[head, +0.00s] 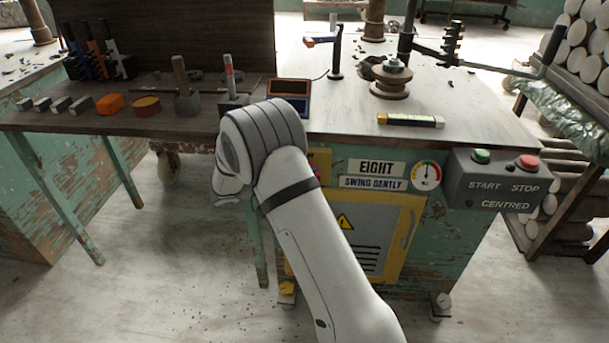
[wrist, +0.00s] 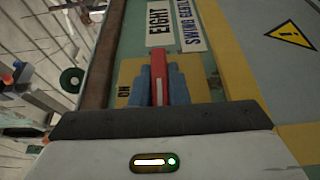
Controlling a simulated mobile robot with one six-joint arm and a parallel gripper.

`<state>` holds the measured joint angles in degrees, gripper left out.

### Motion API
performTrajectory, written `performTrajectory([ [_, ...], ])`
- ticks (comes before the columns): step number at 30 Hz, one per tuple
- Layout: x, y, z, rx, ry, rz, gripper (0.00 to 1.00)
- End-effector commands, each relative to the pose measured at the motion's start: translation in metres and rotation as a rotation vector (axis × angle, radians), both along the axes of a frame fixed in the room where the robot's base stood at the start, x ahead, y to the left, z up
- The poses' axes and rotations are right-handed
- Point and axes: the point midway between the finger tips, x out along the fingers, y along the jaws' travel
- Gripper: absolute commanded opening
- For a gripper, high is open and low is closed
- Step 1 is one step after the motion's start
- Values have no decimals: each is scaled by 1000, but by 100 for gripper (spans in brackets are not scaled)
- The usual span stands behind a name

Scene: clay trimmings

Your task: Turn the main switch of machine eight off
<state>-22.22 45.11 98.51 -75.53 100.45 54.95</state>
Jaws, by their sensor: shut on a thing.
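Machine eight (head: 460,240) is the green cabinet with the name plate EIGHT (head: 377,168). In the wrist view, its switch has a red handle (wrist: 158,68) with a white line, on a yellow plate (wrist: 128,70). The word ON shows on the plate left of the handle. My gripper (wrist: 160,88) has its blue-grey fingers closed on both sides of the handle. The handle runs up and down in that view. In the head view my arm hides the gripper and nearly all of the switch.
A grey START/STOP box (head: 495,180) marked CENTRED sits on the cabinet's right corner. A gauge (head: 426,177) and a yellow-framed door (head: 375,235) are on the front. A side table (head: 150,90) with tools stands left of my arm. The floor in front is mostly clear.

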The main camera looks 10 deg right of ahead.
Motion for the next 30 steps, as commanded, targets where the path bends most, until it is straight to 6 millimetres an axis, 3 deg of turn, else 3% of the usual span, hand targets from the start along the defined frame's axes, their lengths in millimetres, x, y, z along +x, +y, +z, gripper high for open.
performTrajectory([
  [14,0,0,0,-15,5,2,0],
  [15,0,0,0,-15,5,2,15],
  [22,0,0,0,-14,5,1,34],
  [30,0,1,0,-14,5,1,36],
])
